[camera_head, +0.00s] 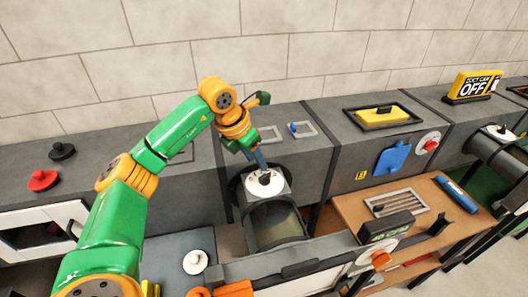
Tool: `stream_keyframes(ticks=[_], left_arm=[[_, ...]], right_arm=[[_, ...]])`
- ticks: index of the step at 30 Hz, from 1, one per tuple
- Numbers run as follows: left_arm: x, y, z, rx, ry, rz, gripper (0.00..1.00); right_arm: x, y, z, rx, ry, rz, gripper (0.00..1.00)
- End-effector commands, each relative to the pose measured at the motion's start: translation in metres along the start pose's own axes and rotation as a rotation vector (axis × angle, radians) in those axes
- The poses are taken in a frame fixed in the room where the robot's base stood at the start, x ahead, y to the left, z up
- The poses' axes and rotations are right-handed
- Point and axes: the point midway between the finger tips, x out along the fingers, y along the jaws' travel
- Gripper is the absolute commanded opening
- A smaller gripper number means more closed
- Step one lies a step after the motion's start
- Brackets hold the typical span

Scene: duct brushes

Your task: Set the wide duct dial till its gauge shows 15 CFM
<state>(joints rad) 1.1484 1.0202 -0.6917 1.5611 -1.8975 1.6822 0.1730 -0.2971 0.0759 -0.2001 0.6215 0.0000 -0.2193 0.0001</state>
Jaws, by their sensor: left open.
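A wide grey duct (272,226) with a dark open mouth stands in the middle of the counter. On its top is a white round dial plate (277,187) with a dark knob (265,178). My left gripper (261,167) reaches down over this dial from the upper left. It is open, with its fingertips at or just above the knob; I cannot tell whether they touch it. The gripper hides part of the dial. I cannot make out a gauge reading for this duct. My right gripper is not in view.
A narrower dark duct with its own white dial (498,132) stands at the far right. A dark box with a small display (384,227) stands above a white dial with an orange knob (380,259). Red (43,180) and black (62,151) knobbed discs lie on the left counter.

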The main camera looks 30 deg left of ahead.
Motion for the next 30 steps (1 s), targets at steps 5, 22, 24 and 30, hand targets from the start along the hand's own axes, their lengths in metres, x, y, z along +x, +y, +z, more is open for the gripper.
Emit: stream_keyframes(ticks=[5, 22, 24, 30], left_arm=[[0.023, 0.0, -0.001, -0.001, 0.007, -0.001, 0.45], [0.071, 0.0, 0.0, -0.001, 0.0, 0.001, 0.34], [0.071, 0.0, 0.0, -0.001, 0.0, 0.001, 0.15], [0.071, 0.0, 0.0, -0.001, 0.0, 0.0, 0.0]], right_arm=[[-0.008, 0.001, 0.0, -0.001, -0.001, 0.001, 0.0], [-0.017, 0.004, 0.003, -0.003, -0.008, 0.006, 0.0], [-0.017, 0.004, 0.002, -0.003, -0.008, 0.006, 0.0], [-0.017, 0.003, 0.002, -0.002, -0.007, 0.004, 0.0]])
